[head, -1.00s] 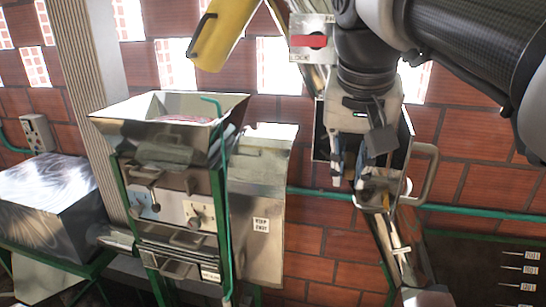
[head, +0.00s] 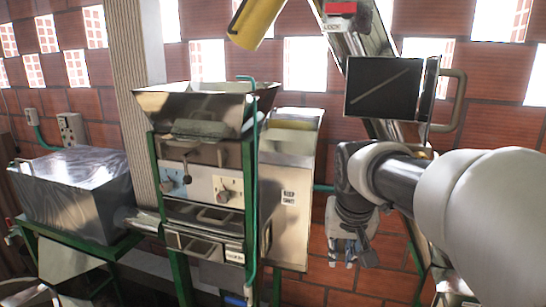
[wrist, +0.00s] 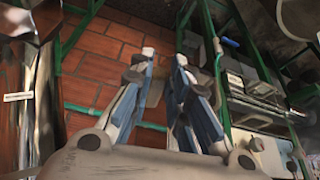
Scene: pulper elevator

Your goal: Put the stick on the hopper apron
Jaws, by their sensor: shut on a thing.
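My gripper (head: 347,262) hangs low, right of the pulper, with its fingers pointing down in the head view. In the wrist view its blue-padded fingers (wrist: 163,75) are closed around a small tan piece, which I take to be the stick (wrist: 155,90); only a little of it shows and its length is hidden. The metal hopper (head: 165,101) is at the top of the pulper, up and left of the gripper. Its apron (head: 203,130) is the sloping greyish front part below the hopper mouth. The gripper is well apart from it.
A grey cabinet with a keep-shut label (head: 288,190) stands between hopper and gripper. A dark framed opening with a pale diagonal line (head: 384,88) and a handle (head: 449,100) is above my arm. A green post (head: 250,190) and pipe edge the pulper. A metal tank (head: 75,180) stands left.

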